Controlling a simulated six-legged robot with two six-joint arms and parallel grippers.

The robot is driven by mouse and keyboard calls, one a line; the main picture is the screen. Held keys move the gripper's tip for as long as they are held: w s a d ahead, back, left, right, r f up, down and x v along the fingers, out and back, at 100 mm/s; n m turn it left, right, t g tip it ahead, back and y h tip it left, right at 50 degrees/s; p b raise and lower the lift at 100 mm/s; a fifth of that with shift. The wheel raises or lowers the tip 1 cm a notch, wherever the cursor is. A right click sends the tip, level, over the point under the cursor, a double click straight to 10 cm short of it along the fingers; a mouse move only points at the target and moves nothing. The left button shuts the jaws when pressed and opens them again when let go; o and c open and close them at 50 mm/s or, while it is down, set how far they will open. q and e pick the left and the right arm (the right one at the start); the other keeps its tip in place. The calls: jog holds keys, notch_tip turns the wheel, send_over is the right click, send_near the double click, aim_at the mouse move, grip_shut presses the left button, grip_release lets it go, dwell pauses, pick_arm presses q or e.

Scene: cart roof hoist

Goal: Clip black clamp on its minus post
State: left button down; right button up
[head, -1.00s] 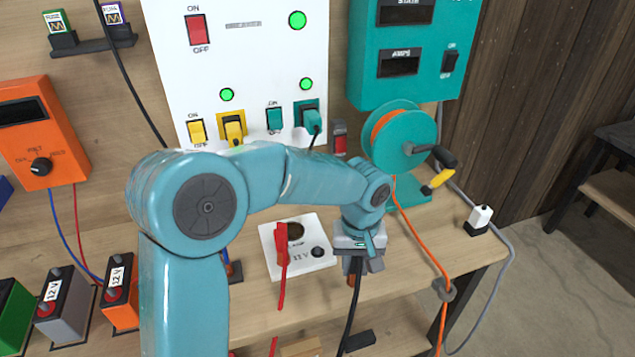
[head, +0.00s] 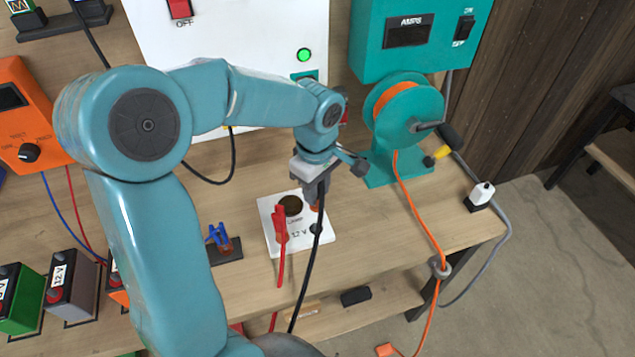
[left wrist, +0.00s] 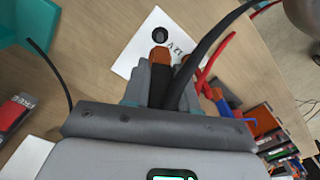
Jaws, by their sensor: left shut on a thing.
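My left gripper (head: 314,188) is shut on the black clamp, whose black cable (head: 306,275) hangs down in front of the plate. In the left wrist view, the left gripper (left wrist: 160,75) shows a copper-coloured tip (left wrist: 160,56) between its fingers; most of the clamp is hidden. The gripper is over the right back part of the white 12 V plate (head: 272,208). The red clamp (head: 281,225) stands on the plate's left side. My right gripper is not in view.
A teal reel (head: 405,115) with orange cord stands right of the gripper. A blue clamp (head: 218,235) sits on a dark base left of the plate. Several 12 V batteries (head: 70,290) stand at the left. The bench right of the plate is mostly clear.

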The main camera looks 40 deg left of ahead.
pick_arm(q)
jog(key=shift+a+f+b, duration=0.1)
jog(key=shift+f+b, duration=0.15)
jog(key=shift+b, duration=0.1)
jog(key=shift+f+b, duration=0.6)
jog(key=shift+f, duration=0.05)
notch_tip(320, 180, down, 4)
jog(key=b, duration=0.3)
jog(key=shift+r, duration=0.2)
jog(key=shift+f+b, duration=0.2)
jog(key=shift+b, duration=0.1)
jog(key=shift+b, duration=0.35)
dwell(0.4)
